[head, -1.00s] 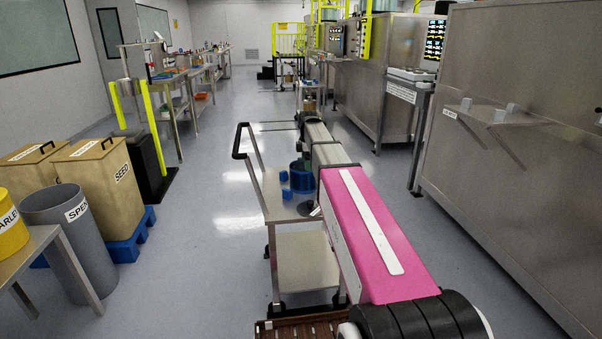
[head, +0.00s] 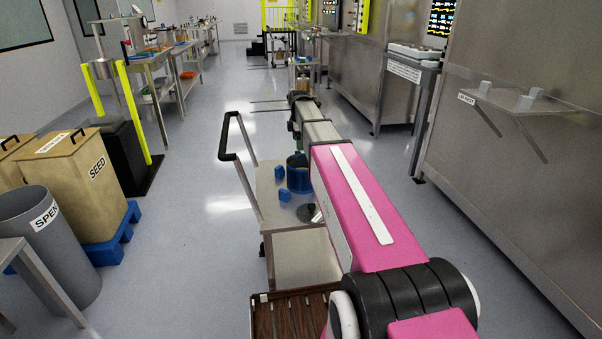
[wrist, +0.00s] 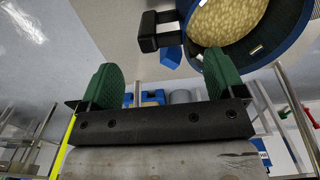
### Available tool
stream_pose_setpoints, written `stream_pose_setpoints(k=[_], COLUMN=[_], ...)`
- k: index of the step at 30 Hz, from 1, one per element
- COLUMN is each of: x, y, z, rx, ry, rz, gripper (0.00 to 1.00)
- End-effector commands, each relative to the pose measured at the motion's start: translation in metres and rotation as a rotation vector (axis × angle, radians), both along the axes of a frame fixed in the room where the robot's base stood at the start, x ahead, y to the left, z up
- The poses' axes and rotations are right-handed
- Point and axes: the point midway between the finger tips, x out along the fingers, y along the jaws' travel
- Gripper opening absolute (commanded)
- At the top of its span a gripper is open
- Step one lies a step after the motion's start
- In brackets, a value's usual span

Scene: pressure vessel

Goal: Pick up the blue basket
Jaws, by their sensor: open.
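The blue basket (head: 298,182) stands on the cart's upper shelf in the head view, partly hidden by my arm. In the wrist view the dark blue basket (wrist: 277,62) is at the upper right, cut by the frame edge, and holds pale yellowish grains. My gripper (wrist: 160,65) is open, with green fingers spread apart and nothing between them that I can see as held. The basket is beyond the right finger, seemingly apart from it. In the head view my gripper is hidden behind my arm.
The cart (head: 258,205) has a black push handle and small blue pieces (head: 285,196) beside the basket. A black block-shaped part (wrist: 160,32) shows in the wrist view. Bins (head: 45,235) stand left, steel machines (head: 520,180) right. The left aisle floor is clear.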

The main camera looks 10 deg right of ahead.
Motion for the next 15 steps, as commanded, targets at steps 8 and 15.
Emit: stream_pose_setpoints(k=[8,15], x=[0.000,0.000], y=[0.000,0.000], z=[-0.031,-0.052], rx=[0.000,0.000], ry=[0.001,0.001], rz=[0.000,0.000], gripper=[0.88,0.88])
